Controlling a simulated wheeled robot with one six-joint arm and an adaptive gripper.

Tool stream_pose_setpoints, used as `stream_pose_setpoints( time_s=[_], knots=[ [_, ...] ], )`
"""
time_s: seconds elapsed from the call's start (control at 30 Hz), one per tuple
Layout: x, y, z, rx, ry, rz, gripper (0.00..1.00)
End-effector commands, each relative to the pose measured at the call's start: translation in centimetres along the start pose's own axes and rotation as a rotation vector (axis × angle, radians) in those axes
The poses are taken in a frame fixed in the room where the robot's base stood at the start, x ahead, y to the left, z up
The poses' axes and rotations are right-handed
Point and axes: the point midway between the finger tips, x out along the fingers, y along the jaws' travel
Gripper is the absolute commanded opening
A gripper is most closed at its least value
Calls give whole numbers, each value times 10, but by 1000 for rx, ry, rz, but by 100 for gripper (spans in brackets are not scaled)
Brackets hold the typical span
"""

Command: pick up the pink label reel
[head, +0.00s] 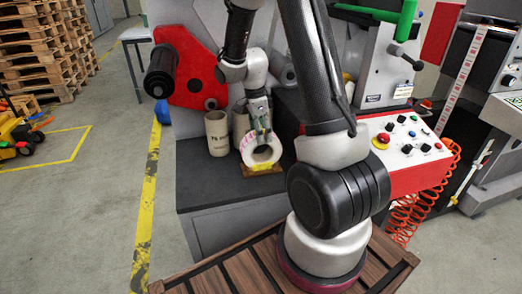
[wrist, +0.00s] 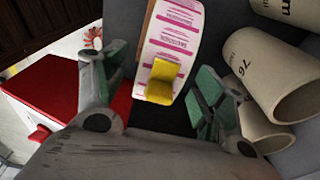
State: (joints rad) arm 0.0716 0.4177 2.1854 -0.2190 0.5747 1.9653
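The pink label reel (head: 257,156) is a white ring with pink-printed labels, standing on edge on a small wooden board on the dark bench top. In the wrist view the reel (wrist: 174,40) shows its label face and a yellow tab (wrist: 162,80). My gripper (head: 261,124) reaches down over the top of the reel. In the wrist view its green-padded fingers (wrist: 163,68) are apart, one on each side of the reel, with a small gap visible on both sides.
Cardboard cores (head: 217,133) stand left of and behind the reel, and close to the right finger in the wrist view (wrist: 266,80). A red control box (head: 405,160) with buttons is at the right. A red plate with a black spindle (head: 161,71) stands at the back left.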

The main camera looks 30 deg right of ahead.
Motion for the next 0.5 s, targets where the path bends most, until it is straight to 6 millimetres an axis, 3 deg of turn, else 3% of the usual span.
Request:
stream_pose_setpoints(
  time_s=[0.03,0.37,0.5],
  knots=[
    [0,0,0,0,0,0,63],
    [0,0,0,0,0,0,3],
    [0,0,0,0,0,0,0]
  ],
)
